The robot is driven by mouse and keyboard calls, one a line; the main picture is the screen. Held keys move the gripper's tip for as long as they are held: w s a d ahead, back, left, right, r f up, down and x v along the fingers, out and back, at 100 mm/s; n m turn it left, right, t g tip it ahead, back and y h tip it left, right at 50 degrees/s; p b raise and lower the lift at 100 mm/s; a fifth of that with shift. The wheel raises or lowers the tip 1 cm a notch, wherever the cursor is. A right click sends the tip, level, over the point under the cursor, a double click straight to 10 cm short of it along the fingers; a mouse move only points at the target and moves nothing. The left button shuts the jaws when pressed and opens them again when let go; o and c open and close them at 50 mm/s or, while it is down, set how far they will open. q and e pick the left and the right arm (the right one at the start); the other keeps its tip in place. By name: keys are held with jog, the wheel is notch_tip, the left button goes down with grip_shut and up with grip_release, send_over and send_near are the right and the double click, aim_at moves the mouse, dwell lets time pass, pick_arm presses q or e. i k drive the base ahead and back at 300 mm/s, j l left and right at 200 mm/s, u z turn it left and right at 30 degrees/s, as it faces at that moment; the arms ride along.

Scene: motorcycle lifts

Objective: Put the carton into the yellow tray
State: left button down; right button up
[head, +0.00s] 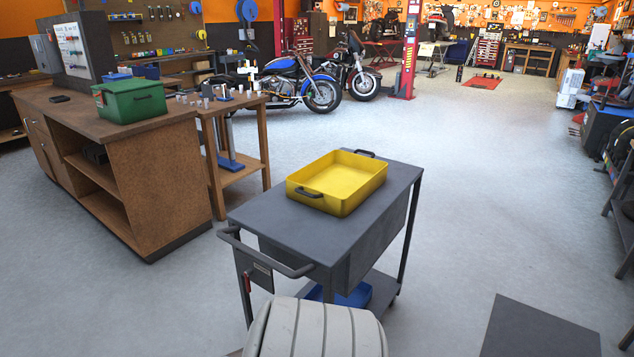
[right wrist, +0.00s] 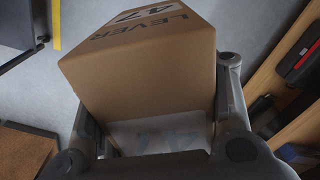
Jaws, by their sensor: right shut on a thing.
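The yellow tray (head: 338,182) sits on top of a dark grey cart (head: 262,219) in the head view. It has dark handles at its ends and its inside looks empty. The carton (right wrist: 140,75) is a brown box with "LEVER 47" printed on it, close up in the right wrist view. My right gripper (right wrist: 160,100) is shut on the carton, with a finger at each side of it. The carton and my right gripper do not show in the head view. My left gripper is in neither view.
A wooden workbench (head: 160,169) with a green box (head: 130,101) stands to the left. A small wooden table (head: 258,142) stands beside it. Motorcycles (head: 300,84) are farther back. The cart's push handle (head: 262,253) faces me. Floor right of the cart is mostly open.

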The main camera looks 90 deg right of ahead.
aim_at(347, 194)
jog(key=k+l+z, duration=0.3)
jog(key=l+z, duration=0.3)
jog(key=k+l+z, duration=0.1)
jog(key=l+z, duration=0.2)
jog(key=l, duration=0.25)
jog(key=l+z, duration=0.3)
jog(key=k+l, duration=0.05)
jog(key=l, duration=0.05)
